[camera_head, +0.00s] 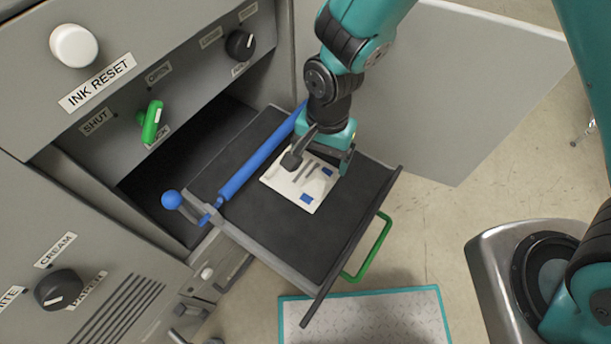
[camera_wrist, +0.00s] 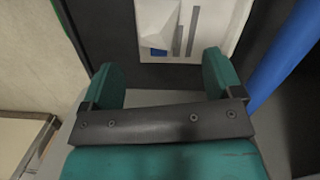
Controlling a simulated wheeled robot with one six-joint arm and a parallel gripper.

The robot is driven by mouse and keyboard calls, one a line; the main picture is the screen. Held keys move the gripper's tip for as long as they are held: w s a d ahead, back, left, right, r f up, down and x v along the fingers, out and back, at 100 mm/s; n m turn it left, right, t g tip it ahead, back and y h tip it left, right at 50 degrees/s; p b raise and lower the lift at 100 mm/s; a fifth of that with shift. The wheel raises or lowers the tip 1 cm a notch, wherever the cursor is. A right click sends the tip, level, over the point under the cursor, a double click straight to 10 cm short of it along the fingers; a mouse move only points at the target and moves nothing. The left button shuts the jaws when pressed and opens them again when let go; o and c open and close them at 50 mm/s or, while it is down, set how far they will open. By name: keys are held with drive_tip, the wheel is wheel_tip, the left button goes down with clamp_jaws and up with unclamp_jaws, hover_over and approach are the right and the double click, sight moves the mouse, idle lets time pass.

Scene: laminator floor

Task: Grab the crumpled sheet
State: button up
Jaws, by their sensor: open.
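The sheet (camera_head: 300,184) is white with grey bars and blue patches. It lies on the dark bed of the pulled-out tray (camera_head: 262,226). My gripper (camera_head: 318,160) is above the sheet's far edge, pointing down, with its jaws apart and nothing seen between them. In the wrist view the sheet (camera_wrist: 188,28) shows at the top, ahead of the open fingers of my gripper (camera_wrist: 164,82). Part of the sheet is hidden behind my gripper in the head view. I cannot tell the gap between fingers and sheet.
A blue roller bar (camera_head: 250,162) with a ball end (camera_head: 171,200) runs along the tray's left side. A green handle (camera_head: 371,248) is on the tray's front. The machine panel (camera_head: 110,60) with knobs stands at left. An open grey door (camera_head: 470,90) is behind; a teal-edged plate (camera_head: 365,315) lies on the floor.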

sight(320, 174)
drive_tip(key=shift+s+a+f+b, duration=0.1)
drive_tip(key=shift+s+f+b, duration=0.15)
drive_tip(key=shift+f, duration=1.3)
drive_tip(key=shift+s+f+b, duration=0.15)
drive_tip(key=shift+f+b, duration=0.05)
drive_tip(key=shift+f, duration=1.35)
drive_tip(key=c, duration=1.1)
